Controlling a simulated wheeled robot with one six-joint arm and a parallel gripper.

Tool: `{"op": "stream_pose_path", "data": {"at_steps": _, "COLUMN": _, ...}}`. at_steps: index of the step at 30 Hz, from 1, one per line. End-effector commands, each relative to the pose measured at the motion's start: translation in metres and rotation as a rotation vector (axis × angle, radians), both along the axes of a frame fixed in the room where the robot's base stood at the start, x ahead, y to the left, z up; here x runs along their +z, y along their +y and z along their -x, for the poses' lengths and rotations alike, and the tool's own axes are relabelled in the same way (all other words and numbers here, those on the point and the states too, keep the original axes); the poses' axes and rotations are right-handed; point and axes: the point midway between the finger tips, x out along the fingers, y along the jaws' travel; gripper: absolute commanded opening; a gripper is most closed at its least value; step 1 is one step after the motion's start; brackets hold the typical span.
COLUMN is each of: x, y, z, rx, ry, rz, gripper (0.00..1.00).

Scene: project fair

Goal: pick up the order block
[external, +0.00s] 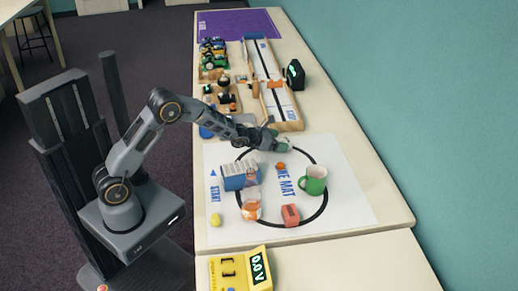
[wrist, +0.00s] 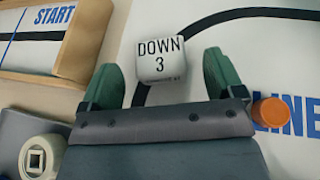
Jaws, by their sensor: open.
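A white block (wrist: 161,58) printed "DOWN 3" lies on the line mat in the wrist view; it appears to be the order block. It sits at the tips of my open gripper (wrist: 164,77), between the two green fingers and partly beyond them. I cannot tell whether either finger touches it. In the external view my gripper (external: 275,138) is low over the far edge of the white mat (external: 350,205), and I cannot make out the block there.
An orange cap (wrist: 270,111) lies right of my gripper. A wooden-edged track (wrist: 45,77) is at the left. On the mat stand a green mug (external: 313,181), a blue box (external: 234,177) and a red block (external: 290,215). A yellow meter (external: 240,269) is at the near end.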

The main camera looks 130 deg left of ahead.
Motion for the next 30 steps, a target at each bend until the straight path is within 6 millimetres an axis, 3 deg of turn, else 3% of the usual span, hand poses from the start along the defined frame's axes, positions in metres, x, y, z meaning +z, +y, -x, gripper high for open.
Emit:
{"op": "stream_pose_path", "data": {"at_steps": 7, "x": -0.01, "y": 0.023, "z": -0.014, "rx": 0.0, "ry": 0.001, "rz": 0.001, "gripper": 0.87}}
{"op": "stream_pose_path", "data": {"at_steps": 17, "x": -0.012, "y": 0.027, "z": -0.016, "rx": 0.0, "ry": 0.0, "rz": 0.0, "gripper": 0.87}}
{"op": "stream_pose_path", "data": {"at_steps": 30, "x": -0.012, "y": 0.027, "z": -0.016, "rx": 0.0, "ry": 0.0, "rz": 0.0, "gripper": 0.47}}
